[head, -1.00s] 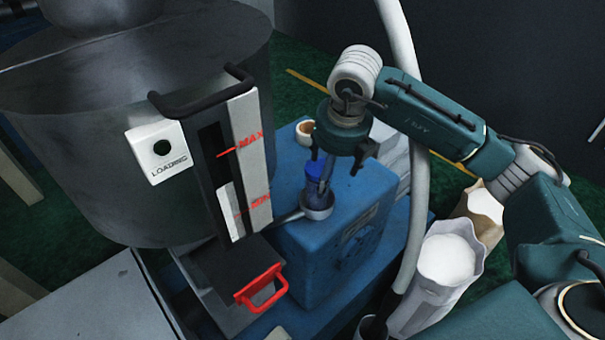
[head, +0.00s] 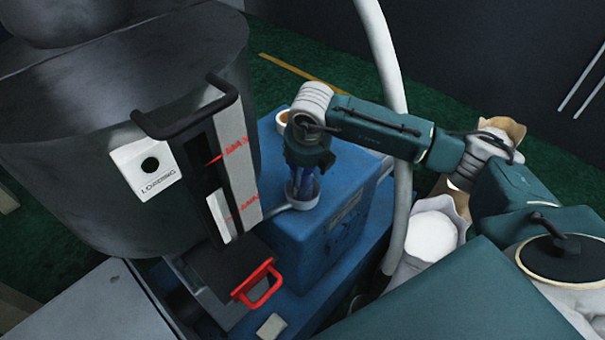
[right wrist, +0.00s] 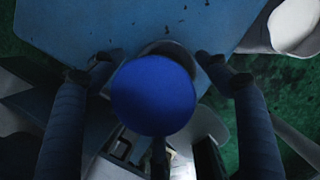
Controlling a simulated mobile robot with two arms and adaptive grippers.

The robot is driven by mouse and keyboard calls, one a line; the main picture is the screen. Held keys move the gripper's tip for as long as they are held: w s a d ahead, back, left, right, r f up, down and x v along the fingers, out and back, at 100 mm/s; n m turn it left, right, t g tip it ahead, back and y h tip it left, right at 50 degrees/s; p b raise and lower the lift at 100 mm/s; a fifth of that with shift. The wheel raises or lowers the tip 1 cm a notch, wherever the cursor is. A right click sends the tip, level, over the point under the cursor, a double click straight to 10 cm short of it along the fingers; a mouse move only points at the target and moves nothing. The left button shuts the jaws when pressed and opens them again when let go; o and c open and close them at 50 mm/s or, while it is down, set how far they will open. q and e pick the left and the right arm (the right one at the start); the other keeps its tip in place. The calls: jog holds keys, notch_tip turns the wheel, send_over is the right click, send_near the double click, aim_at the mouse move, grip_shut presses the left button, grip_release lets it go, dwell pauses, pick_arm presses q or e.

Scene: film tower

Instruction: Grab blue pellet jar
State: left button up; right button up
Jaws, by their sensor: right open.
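The blue pellet jar shows in the right wrist view as a round blue lid (right wrist: 153,95) in the middle of the picture. In the head view the jar stands in a grey ring holder (head: 313,202) on the blue box, mostly hidden by my right gripper (head: 305,165). That gripper points down over the jar. In the right wrist view its dark fingers are spread on both sides of the lid, open, with gaps to it. My left gripper is not in view.
The blue box (head: 335,215) carries the holder and a small cup (head: 283,117). A large metal hopper (head: 70,150) with a level gauge stands close on the left. A red handle (head: 258,283) is in front. A white hose (head: 388,60) and white-filled bags (head: 432,235) are to the right.

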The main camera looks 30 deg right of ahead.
jog(key=shift+f, duration=0.4)
jog(key=shift+w, duration=0.1)
jog(key=shift+c, duration=0.3)
jog(key=c, duration=1.3)
jog(key=shift+r, duration=0.2)
